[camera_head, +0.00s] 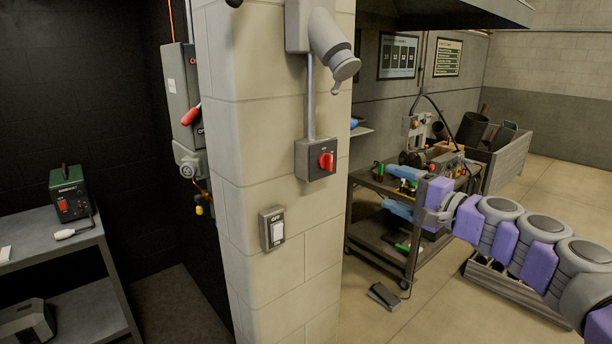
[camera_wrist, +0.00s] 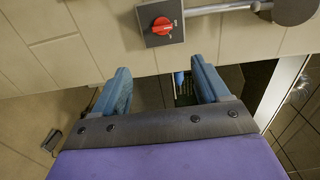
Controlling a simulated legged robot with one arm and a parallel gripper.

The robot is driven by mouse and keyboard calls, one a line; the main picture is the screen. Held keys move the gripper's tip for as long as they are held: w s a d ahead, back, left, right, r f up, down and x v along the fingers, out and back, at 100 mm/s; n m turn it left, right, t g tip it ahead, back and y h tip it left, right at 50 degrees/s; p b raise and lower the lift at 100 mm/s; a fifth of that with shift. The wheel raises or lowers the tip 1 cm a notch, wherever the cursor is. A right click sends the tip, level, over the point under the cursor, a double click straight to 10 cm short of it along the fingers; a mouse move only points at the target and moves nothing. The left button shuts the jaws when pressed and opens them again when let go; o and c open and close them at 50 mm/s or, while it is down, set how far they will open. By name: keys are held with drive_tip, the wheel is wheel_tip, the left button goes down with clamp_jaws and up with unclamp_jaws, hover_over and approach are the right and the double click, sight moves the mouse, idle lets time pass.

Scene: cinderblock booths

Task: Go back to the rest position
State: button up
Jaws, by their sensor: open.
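My gripper (camera_head: 388,189) is in front of the dark cart, to the right of the cinderblock pillar (camera_head: 270,120). Its two blue fingers are spread apart, and nothing is between them. In the wrist view my gripper (camera_wrist: 160,66) also shows open, with its fingertips near the lower edge of the block wall in the picture. A grey box with a red rotary switch (camera_head: 326,161) is on the pillar. It also shows in the wrist view (camera_wrist: 162,26), above and apart from the fingers. My purple and grey arm reaches in from the right.
A light switch (camera_head: 272,228) is lower on the pillar, and a grey socket (camera_head: 335,55) is above. The cart (camera_head: 385,240) holds tools behind my gripper. A bench (camera_head: 60,240) with a green device (camera_head: 69,194) stands left. A black pedal (camera_head: 384,296) lies on the floor.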

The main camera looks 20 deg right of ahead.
drive_tip(key=shift+a, duration=0.1)
drive_tip(key=s+a+f+n+g+y, duration=0.1)
drive_tip(key=s+a+f+n+g, duration=0.2)
drive_tip(key=a, duration=0.7)
drive_tip(key=s+a+f+n+g+y, duration=0.1)
drive_tip(key=s+a+f+n+g, duration=0.2)
drive_tip(key=a, duration=0.6)
drive_tip(key=s+a+f+n+g, duration=0.2)
drive_tip(key=a+f+n+g, duration=0.15)
drive_tip(key=a, duration=0.65)
drive_tip(key=s+a+f+n+g+h, duration=0.4)
drive_tip(key=s+f+g, duration=0.2)
drive_tip(key=s+f, duration=0.5)
drive_tip(key=s+d+f+g+h, duration=0.1)
drive_tip(key=s+d+f+h, duration=0.1)
drive_tip(key=s, duration=0.5)
drive_tip(key=s+d+f+g+h, duration=0.2)
drive_tip(key=s+d+f, duration=0.2)
drive_tip(key=s, duration=0.3)
drive_tip(key=shift+d, duration=0.75)
drive_tip(key=shift+a+f, duration=0.1)
drive_tip(key=shift+c, duration=0.4)
